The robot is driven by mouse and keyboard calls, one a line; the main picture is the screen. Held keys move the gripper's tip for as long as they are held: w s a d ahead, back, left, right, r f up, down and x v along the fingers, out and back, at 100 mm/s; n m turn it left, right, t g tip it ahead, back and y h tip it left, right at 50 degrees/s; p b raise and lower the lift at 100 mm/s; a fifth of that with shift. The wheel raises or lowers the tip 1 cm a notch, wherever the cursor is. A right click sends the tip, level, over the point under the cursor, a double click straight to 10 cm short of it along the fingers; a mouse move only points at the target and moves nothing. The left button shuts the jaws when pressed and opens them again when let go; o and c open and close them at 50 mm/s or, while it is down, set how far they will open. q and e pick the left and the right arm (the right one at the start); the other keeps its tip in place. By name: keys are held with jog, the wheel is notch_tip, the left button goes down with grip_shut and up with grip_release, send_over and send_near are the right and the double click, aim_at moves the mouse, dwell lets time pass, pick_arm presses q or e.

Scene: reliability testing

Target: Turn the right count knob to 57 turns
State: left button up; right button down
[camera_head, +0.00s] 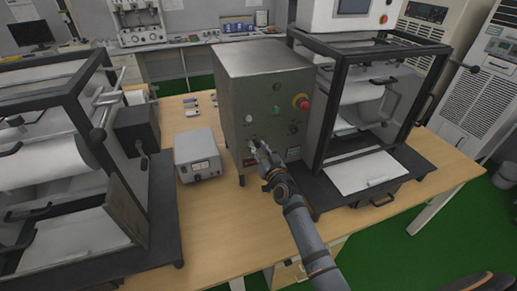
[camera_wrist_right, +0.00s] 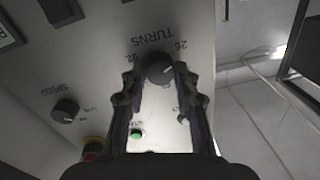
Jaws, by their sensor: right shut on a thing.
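The grey metal control box (camera_head: 250,75) stands on the wooden table in the head view. My right gripper (camera_head: 257,147) is at the lower part of its front panel and covers the knob there. In the right wrist view a round black knob (camera_wrist_right: 159,68) has the word TURNS printed beside it, upside down. A pale pointer line on the knob points toward the upper right. My right gripper, also in the wrist view (camera_wrist_right: 159,72), is shut on this knob, one finger on each side. My left gripper is not in view.
A SPEED knob (camera_wrist_right: 66,110) and a green button (camera_wrist_right: 137,133) are on the same panel. A red emergency button (camera_head: 301,101) sits higher on it. A small grey meter box (camera_head: 197,155) stands left of the control box. Black-framed machines stand on both sides.

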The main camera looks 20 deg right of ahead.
jog(key=m, duration=0.6)
jog(key=shift+f, duration=0.1)
jog(key=m, duration=0.5)
jog(key=shift+h, duration=0.3)
jog(key=shift+m, duration=0.3)
jog(key=shift+f, duration=0.1)
jog(key=c, duration=1)
grip_release()
jog(key=shift+t, duration=0.3)
jog(key=s, duration=1.2)
jog(key=shift+d+f, duration=0.2)
jog(key=shift+d, duration=0.2)
